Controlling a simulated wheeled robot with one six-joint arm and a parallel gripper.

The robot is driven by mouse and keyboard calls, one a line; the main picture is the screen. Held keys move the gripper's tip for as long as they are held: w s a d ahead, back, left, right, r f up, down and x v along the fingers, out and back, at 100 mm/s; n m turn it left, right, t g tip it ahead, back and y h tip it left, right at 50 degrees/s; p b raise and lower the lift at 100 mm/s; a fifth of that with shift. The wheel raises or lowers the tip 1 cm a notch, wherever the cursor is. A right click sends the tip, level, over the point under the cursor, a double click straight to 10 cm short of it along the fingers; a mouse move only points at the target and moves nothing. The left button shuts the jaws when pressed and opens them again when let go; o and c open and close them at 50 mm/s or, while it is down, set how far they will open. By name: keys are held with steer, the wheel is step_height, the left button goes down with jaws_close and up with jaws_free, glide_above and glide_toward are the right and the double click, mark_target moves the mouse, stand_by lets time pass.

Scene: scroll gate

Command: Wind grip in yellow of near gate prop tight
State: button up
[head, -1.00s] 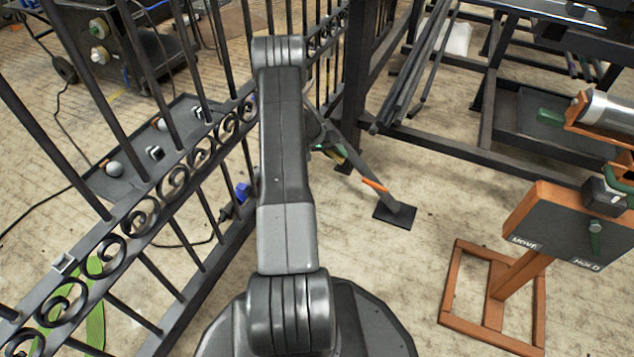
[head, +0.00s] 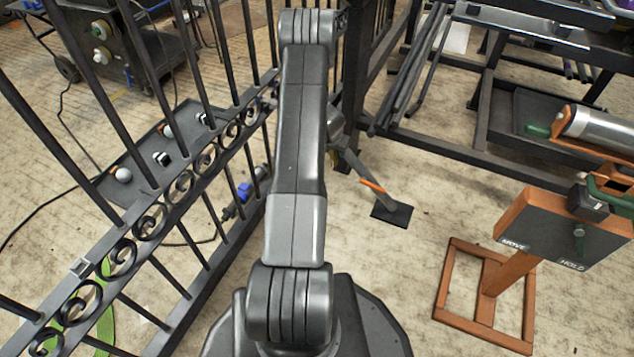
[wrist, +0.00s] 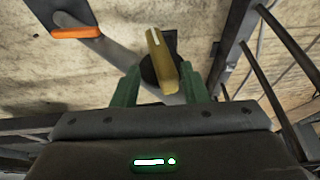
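The gate prop (head: 376,187) is a grey slanted tube on a dark foot plate (head: 392,213), with an orange grip (head: 372,186) low on it. In the wrist view the tube (wrist: 121,56) and its orange grip (wrist: 76,33) show at upper left. The yellow grip (wrist: 163,62) is a bar on a dark round hub. My gripper (wrist: 160,88) has green fingers, spread apart on either side of the hub and yellow grip, with gaps visible. In the head view my arm hides the yellow grip and my fingers.
The black scrollwork gate (head: 180,185) runs along the left. A dark steel rack (head: 440,148) stands behind the prop. An orange-framed stand with a dark panel (head: 560,240) is at right. Floor between prop and stand is clear.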

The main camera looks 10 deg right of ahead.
steer(key=p+v, duration=0.2)
steer(key=v, duration=0.7)
steer(key=w+a+f+n+t+y+b, duration=0.2)
steer(key=w+a+f+n+t, duration=0.2)
steer(key=a+f+n+t, duration=0.5)
steer(key=s+d+f+n+t+h, duration=0.1)
steer(key=s+n+h, duration=0.2)
steer(key=s+h, duration=0.2)
steer(key=s+d+f+n+t+h+b, duration=0.1)
steer(key=s+f+n+h, duration=0.1)
steer(key=s+h, duration=0.3)
steer(key=shift+s+d+f+n, duration=0.35)
steer(key=shift+s+n, duration=0.25)
steer(key=shift+s, duration=0.2)
